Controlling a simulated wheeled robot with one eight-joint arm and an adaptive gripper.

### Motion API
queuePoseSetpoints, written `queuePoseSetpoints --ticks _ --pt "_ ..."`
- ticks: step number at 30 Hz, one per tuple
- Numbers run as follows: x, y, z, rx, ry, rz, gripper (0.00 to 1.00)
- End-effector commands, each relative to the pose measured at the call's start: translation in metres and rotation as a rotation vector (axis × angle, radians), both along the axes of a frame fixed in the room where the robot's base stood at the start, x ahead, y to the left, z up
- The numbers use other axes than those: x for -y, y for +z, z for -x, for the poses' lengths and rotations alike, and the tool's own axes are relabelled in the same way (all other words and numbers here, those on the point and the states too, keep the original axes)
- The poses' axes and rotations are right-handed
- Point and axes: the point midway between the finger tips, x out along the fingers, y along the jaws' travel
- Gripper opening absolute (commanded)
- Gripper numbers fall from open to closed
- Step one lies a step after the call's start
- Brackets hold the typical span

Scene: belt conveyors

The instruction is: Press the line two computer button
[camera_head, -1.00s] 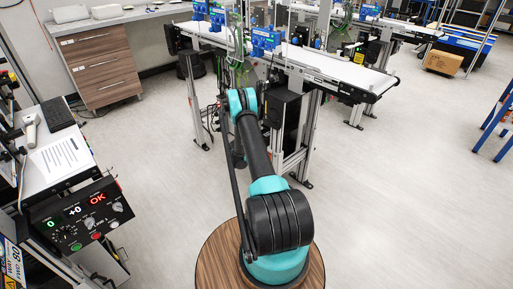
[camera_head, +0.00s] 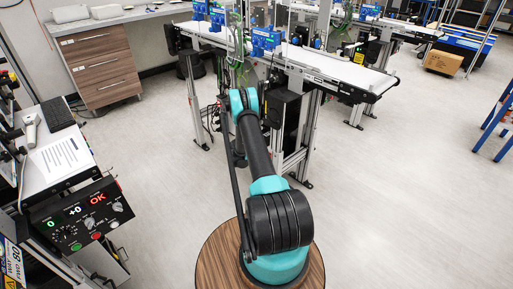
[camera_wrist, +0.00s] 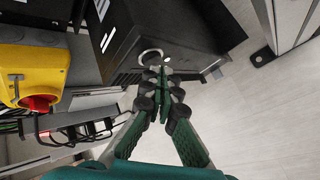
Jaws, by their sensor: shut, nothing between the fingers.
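A black box-shaped computer (camera_wrist: 170,28) fills the upper middle of the wrist view. A round, pale-ringed button (camera_wrist: 151,57) is on its near face. My gripper (camera_wrist: 163,74) has green and black fingers drawn together. Its tips are just below and right of the ring in the picture; I cannot tell whether they touch the computer. In the head view a black box (camera_head: 283,107) hangs under the middle conveyor, beyond my arm. My gripper is hidden there behind the arm.
A yellow box with a red knob (camera_wrist: 37,103) is close on the left of the wrist view, with cables below it. A metal post (camera_wrist: 283,28) stands at the right. The conveyor (camera_head: 335,68) runs above the black box. Open floor (camera_head: 420,190) lies to the right.

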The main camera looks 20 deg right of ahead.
Motion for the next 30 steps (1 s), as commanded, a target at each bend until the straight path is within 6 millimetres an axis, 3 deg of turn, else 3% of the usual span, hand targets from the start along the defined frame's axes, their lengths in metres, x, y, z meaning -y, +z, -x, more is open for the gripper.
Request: queuePoseSetpoints --ticks 20,30 --pt "-0.011 -0.001 0.003 -0.001 0.001 0.001 0.00" --pt "-0.037 -0.001 0.013 0.000 0.002 0.001 0.00"
